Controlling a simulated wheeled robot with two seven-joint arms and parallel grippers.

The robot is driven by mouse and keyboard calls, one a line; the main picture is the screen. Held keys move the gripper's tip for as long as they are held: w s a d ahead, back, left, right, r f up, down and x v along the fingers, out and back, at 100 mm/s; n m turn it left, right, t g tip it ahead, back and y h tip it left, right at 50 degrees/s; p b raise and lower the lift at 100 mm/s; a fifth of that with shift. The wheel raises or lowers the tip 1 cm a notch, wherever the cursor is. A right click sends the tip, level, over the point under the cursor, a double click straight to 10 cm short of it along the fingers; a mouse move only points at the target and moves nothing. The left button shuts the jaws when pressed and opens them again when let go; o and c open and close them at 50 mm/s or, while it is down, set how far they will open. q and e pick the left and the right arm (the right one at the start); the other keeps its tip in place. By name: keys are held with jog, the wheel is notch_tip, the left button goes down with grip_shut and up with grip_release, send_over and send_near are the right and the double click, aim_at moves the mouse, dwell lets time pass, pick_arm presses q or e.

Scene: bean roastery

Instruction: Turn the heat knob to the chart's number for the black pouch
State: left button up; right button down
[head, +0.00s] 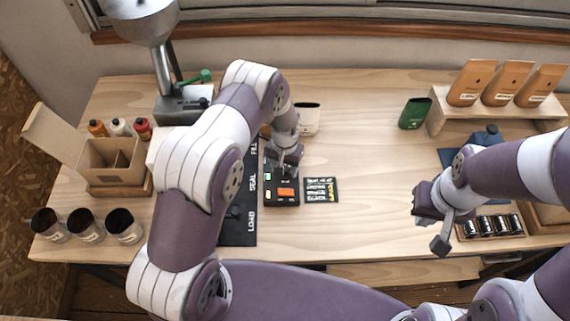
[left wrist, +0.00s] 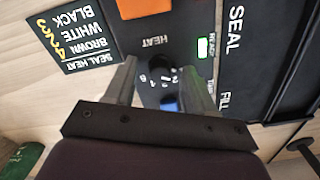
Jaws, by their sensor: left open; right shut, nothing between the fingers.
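The black sealer box (head: 282,198) stands mid-table with an orange button and a green light. In the left wrist view its HEAT knob (left wrist: 161,70) is dark, with small white numbers beside it; its exact setting is unclear. My left gripper (head: 285,170) is open over the box; in the left wrist view its fingers (left wrist: 163,75) stand on either side of the knob. Contact cannot be told. My right gripper (head: 440,240) is shut and empty.
A black LOAD, SEAL, FILL mat (head: 238,215) lies left of the box. A pale pouch (head: 308,120) stands behind it, a dark green pouch (head: 415,113) farther right. Orange pouches (head: 505,82) stand on a shelf.

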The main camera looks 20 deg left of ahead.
pick_arm(q)
grip_shut()
jog(key=shift+f+m+b, duration=0.1)
jog(key=shift+m+b, duration=0.85)
jog(key=shift+m, duration=0.25)
jog(key=m+b, duration=0.1)
jog(key=m, duration=0.1)
jog(key=shift+m, duration=0.4)
jog(key=m+b, duration=0.2)
jog(key=m, duration=0.1)
jog(key=shift+m+b, duration=0.5)
jog(key=shift+m, duration=1.3)
jog(key=shift+r, duration=0.2)
